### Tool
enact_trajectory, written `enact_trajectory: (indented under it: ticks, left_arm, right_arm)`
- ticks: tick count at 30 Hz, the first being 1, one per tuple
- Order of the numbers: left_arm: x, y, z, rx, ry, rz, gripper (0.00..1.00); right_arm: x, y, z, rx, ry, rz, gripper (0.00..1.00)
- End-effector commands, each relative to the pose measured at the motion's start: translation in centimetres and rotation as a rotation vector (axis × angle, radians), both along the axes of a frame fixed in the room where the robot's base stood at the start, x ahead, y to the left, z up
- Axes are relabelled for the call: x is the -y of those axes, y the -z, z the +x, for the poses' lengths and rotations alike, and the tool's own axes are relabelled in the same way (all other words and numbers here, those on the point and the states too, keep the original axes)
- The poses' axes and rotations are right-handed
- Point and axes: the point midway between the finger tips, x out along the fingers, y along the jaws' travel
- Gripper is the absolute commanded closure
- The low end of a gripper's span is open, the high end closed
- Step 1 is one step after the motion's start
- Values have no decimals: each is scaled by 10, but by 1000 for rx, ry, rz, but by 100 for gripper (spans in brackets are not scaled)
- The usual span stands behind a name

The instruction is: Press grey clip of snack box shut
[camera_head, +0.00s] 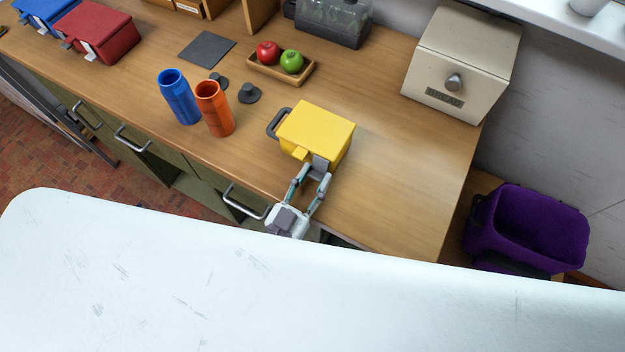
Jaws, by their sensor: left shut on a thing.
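The yellow snack box (318,128) stands on the wooden counter with its lid down and a grey handle (277,123) on its left side. Its grey clip (320,162) is on the near side, beside a small yellow tab (300,154). My left gripper (315,173) reaches up from the counter's front edge. Its fingers are at the grey clip and closed on it, partly hiding the box's near face. I cannot tell whether the clip is latched. My right gripper is not in view.
Blue (179,98) and orange (214,110) cups stand left of the box. Behind it are a wooden tray (258,73) with two apples and a cream bread bin (462,60). Red (100,30) and blue boxes are far left. The counter right of the box is clear.

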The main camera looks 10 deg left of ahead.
Motion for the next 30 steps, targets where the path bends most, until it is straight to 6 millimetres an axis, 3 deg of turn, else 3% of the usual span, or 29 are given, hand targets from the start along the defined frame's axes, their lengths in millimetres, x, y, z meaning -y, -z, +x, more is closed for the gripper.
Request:
enact_trajectory:
  ticks: [5,6,10,22,30]
  left_arm:
    - [0,0,0,-4,1,1,100]
    - [0,0,-1,-4,1,1,59]
    - [0,0,0,-4,1,1,40]
    - [-3,2,-8,-7,1,2,40]
    - [-19,9,-58,-10,2,4,40]
  right_arm:
    - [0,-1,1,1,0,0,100]
    - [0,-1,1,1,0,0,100]
    - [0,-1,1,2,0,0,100]
    - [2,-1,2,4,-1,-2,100]
    - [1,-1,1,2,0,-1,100]
